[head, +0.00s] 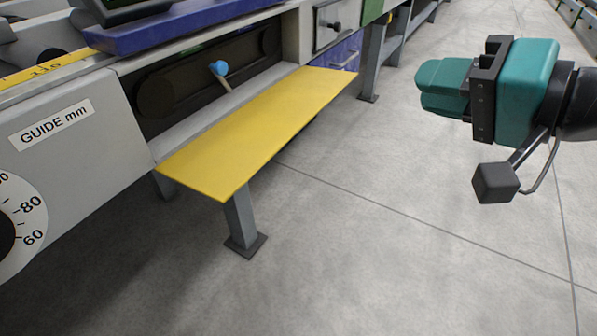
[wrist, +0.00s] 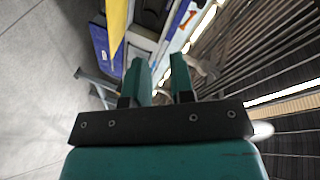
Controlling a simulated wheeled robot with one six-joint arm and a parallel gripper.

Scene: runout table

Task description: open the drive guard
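The drive guard (head: 262,128) is a flat yellow panel. It is swung down and juts out from the front of the machine along its lower edge. Behind it the dark recess (head: 178,92) lies uncovered, with a dark belt drive inside. A lever with a blue knob (head: 219,68) sticks out of the recess. My gripper (head: 420,88) is in the air to the right of the guard, well apart from it. In the wrist view its two teal fingers (wrist: 160,75) stand apart with nothing between them.
A grey panel marked "GUIDE mm" (head: 70,150) with a dial is at left. A grey drawer front (head: 335,22) is beyond the guard. A table leg (head: 241,220) stands under the guard. The concrete floor (head: 400,230) at right is clear.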

